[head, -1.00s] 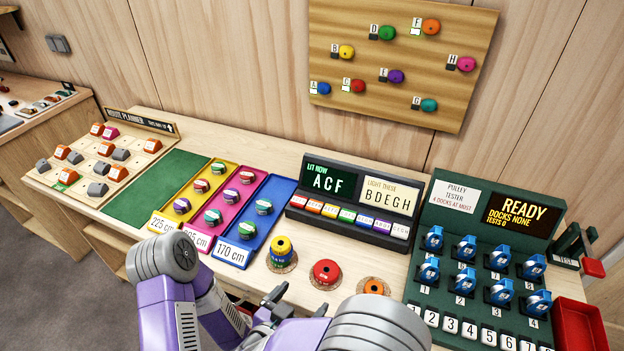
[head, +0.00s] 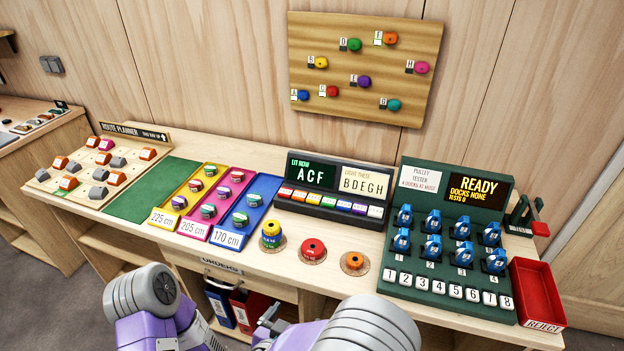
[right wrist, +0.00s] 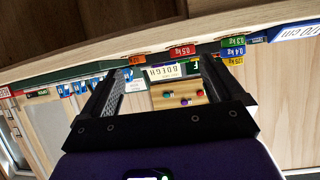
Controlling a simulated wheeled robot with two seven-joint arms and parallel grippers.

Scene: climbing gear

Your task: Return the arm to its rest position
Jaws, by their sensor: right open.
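My right gripper (head: 268,328) shows low in the head view, in front of the bench edge and below its top. Its dark fingers are apart in the right wrist view (right wrist: 172,92), with nothing between them; the bench's parts show beyond. My left arm (head: 145,295) is at the lower left of the head view, purple with a grey joint. Its gripper is out of the picture. The wooden bench (head: 262,262) stands ahead of both arms.
The pulley tester (head: 390,262), red reject bin (head: 540,265), lamp box (head: 283,200), coloured trays (head: 160,222) and route planner (head: 60,190) stand on the bench. Several spools, one a red spool (head: 313,250), stand near its front edge. Binders (head: 220,303) are on a shelf below.

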